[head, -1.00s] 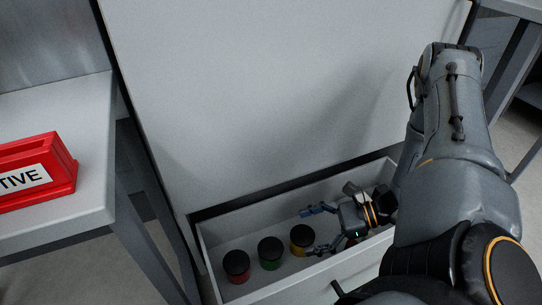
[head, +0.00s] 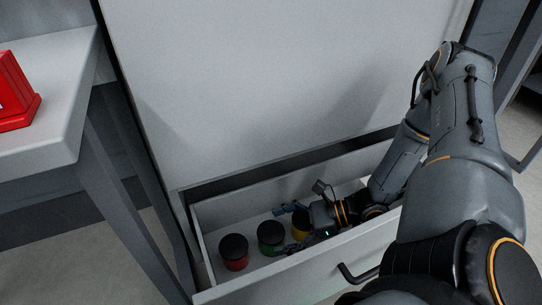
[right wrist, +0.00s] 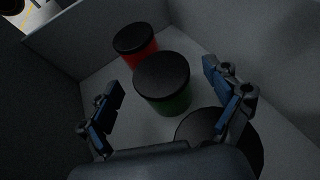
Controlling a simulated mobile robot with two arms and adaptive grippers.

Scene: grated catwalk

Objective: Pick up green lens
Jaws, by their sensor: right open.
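The green lens (head: 270,241), a short cylinder with a black cap, stands upright in the open drawer (head: 208,233), between the red lens (head: 234,252) and the yellow lens (head: 299,226). In the right wrist view the green lens (right wrist: 164,84) is ahead of and between my open fingers, apart from both. My right gripper (head: 291,225) is inside the drawer, over the yellow lens, and partly hides it. In the right wrist view my right gripper (right wrist: 165,112) is empty, with a dark cap (right wrist: 200,140) beneath its right finger. My left gripper is not in view.
The drawer walls (right wrist: 55,75) enclose the lenses closely. The grey cabinet front (head: 280,90) rises behind the drawer. A table (head: 60,130) with a red sign block (head: 15,95) stands at the left. The drawer handle (head: 357,274) sticks out at the front.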

